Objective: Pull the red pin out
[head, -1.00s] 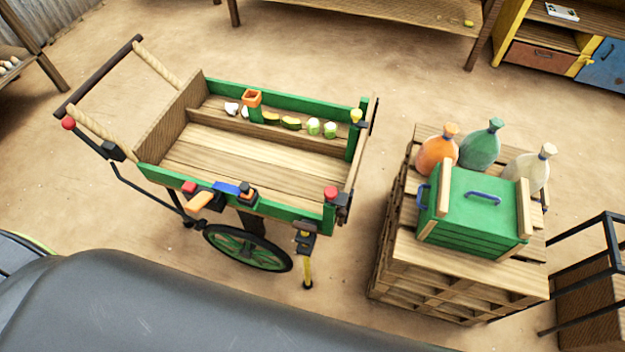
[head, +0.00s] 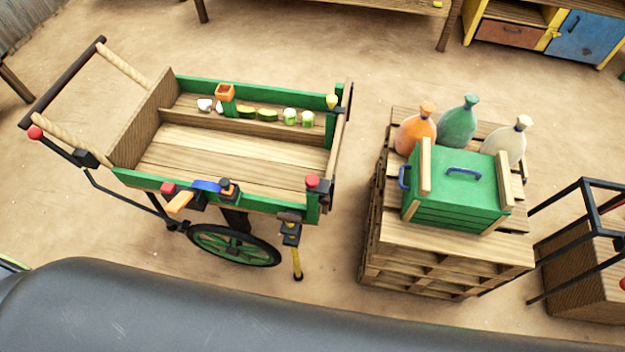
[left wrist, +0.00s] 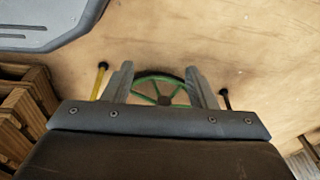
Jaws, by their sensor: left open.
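A red knob-headed pin (head: 312,182) stands at the near right corner of the green and wood cart (head: 240,150), by the tailgate. A yellow-headed one (head: 331,102) is at the far corner. Other red parts are a knob (head: 35,132) on the handle side and a red piece (head: 168,188) on the near side rail. My left gripper (left wrist: 160,68) is open and empty in the left wrist view, with a green spoked wheel (left wrist: 160,90) seen between its fingers. The red pin is not visible there. Neither gripper shows in the head view.
A pallet stack (head: 440,245) with a green crate (head: 455,190) and several bottles stands right of the cart, across a narrow gap. A yellow prop leg (head: 297,262) reaches the ground below the cart's near right corner. Open sandy floor lies behind the cart.

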